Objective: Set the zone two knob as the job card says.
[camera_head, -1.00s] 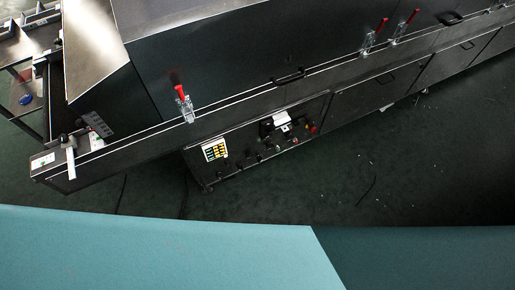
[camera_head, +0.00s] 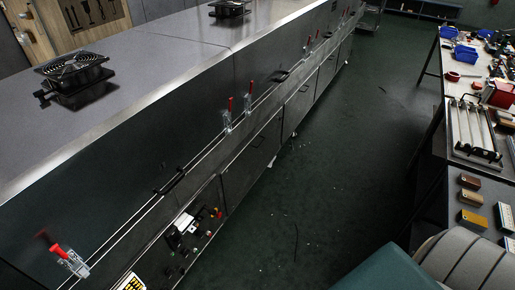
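The control panel (camera_head: 178,262) is low on the dryer's side, at the bottom left of the head view. It carries several dark knobs, a white card or label (camera_head: 185,222) and red and orange buttons (camera_head: 215,213). A chart with yellow cells (camera_head: 130,283) is cut by the bottom edge. I cannot tell which knob is zone two, nor read the job card or any knob setting. Neither of my grippers is in view.
A workbench (camera_head: 463,183) with blocks, blue bins and a roller frame stands at right.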

